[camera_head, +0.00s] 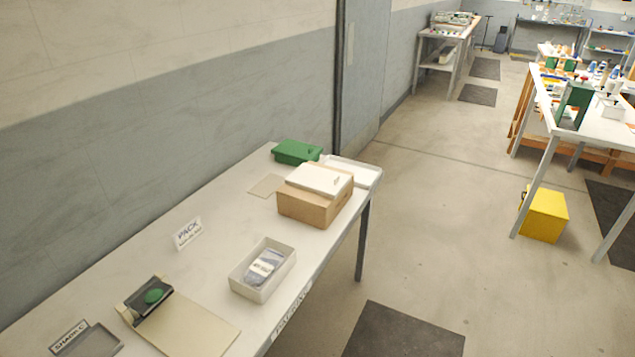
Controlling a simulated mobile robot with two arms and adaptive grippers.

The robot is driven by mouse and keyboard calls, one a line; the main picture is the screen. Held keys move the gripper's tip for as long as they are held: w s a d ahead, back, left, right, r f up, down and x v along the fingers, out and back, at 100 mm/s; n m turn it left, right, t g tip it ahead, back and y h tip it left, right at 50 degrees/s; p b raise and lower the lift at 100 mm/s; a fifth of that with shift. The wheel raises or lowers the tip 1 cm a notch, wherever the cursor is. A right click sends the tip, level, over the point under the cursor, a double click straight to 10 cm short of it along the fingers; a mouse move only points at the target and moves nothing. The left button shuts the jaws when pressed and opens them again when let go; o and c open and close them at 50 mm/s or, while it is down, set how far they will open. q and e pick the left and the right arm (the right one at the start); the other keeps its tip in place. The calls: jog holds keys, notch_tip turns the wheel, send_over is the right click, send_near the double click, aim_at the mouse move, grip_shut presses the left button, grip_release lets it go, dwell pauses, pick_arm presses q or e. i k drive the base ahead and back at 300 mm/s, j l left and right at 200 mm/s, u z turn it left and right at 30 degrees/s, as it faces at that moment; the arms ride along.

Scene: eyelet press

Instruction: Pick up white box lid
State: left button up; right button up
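A white flat piece (320,178), which looks like a box lid, lies on top of a brown cardboard box (306,208) near the far end of the white table. A small dark mark shows on its top. Behind it to the right lies a shallow white tray-like piece (367,175) with a raised rim, partly hidden by the cardboard box; I cannot tell whether it is also a lid. An open white box (244,285) stands nearer on the table, with a grey banded item (265,267) inside. Neither of my grippers is in view.
On the table (225,215) are a green box (297,151), a PACK sign (188,233), a beige sheet (190,322) and a dark device with a green pad (153,296). A wall runs along the left.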

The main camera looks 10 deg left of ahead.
aim_at(319, 181)
jog(key=i+z, duration=0.25)
jog(key=i, duration=0.3)
jog(key=i+z, duration=0.25)
jog(key=i, duration=0.3)
